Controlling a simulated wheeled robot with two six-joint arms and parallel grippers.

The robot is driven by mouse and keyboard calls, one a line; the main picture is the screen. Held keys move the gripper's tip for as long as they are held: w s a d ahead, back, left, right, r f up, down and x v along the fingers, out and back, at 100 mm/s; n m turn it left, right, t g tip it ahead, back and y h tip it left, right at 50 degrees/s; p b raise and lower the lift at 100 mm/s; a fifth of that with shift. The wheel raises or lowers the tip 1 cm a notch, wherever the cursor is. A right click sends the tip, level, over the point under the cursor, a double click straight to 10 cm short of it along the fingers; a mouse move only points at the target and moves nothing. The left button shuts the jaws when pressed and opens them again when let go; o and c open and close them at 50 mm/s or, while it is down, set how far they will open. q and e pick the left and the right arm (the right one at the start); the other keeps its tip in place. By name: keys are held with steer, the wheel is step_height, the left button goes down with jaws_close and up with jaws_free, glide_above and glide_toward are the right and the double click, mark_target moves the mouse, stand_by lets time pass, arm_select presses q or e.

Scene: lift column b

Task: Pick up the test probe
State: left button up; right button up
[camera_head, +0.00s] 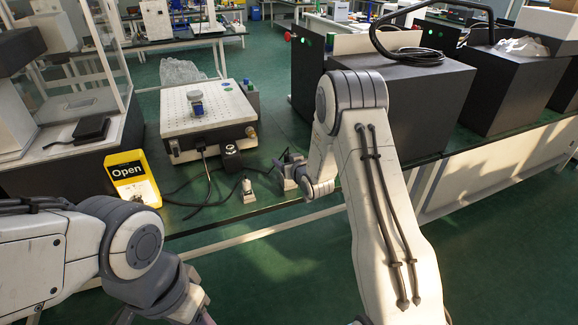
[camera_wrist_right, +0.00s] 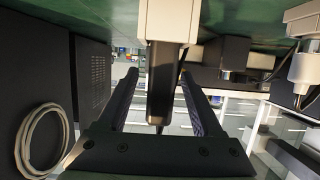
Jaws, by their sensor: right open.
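A slim upright piece with a dark body (camera_wrist_right: 163,85) and a white base (camera_wrist_right: 168,20), which looks like the test probe, stands between the fingers of my right gripper (camera_wrist_right: 159,76) in the right wrist view, where the picture is upside down. The fingers are open on either side of it, with gaps showing. In the head view my right gripper (camera_head: 290,160) is at the bench's front edge, and the white base (camera_head: 289,184) shows just below it. The gripper and my arm hide most of the piece there. My left arm is at the lower left; its gripper is out of view.
A white plug-like piece (camera_head: 248,192) with a dark cable stands left of the right gripper. Behind are a small black box (camera_head: 231,158) and a white perforated platform (camera_head: 180,112). Large dark cabinets (camera_head: 430,100) stand at right.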

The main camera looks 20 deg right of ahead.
steer(key=shift+w+f, duration=0.2)
steer(key=shift+w, duration=0.25)
jaws_close()
steer(key=shift+r, duration=0.1)
